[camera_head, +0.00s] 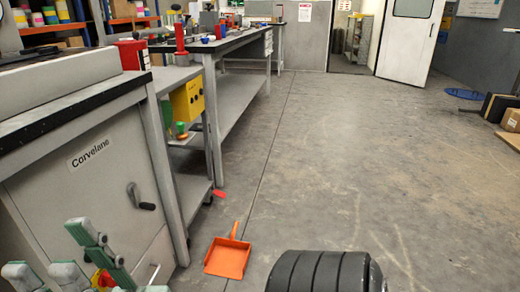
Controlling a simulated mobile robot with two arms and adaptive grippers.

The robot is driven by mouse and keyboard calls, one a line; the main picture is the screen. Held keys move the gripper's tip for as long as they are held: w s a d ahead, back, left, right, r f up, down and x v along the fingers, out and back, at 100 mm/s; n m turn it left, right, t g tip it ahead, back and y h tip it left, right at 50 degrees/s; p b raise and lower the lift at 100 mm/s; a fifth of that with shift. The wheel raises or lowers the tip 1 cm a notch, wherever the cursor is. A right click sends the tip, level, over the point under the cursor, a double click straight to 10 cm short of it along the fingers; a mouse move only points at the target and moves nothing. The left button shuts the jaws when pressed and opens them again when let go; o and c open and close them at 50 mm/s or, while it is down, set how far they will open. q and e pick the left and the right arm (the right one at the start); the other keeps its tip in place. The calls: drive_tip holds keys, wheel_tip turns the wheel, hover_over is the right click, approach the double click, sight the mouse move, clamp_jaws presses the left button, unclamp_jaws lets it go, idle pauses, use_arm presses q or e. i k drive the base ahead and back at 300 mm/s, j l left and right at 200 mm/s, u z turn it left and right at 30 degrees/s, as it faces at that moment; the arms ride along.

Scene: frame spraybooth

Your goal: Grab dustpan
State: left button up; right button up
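An orange dustpan (228,258) lies on the grey floor at the lower middle, to the right of the workbench legs. Its short handle points away, towards the back.
A grey cabinet (85,170) and a long workbench (240,95) line the left side. A small red piece (219,194) lies on the floor near the bench leg. Cardboard boxes (510,120) stand at the far right.

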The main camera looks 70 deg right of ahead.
sight(225, 258)
drive_tip(key=i+z, duration=0.1)
drive_tip(key=z, duration=0.7)
drive_tip(key=i+z, duration=0.15)
drive_tip(key=z, duration=0.3)
drive_tip(key=i+z, duration=0.1)
drive_tip(key=z, duration=0.3)
drive_tip(key=j+z, duration=0.1)
drive_tip(key=z, duration=0.3)
drive_tip(key=i+j+z, duration=0.1)
drive_tip(key=i+j, duration=0.05)
drive_tip(key=j, duration=0.05)
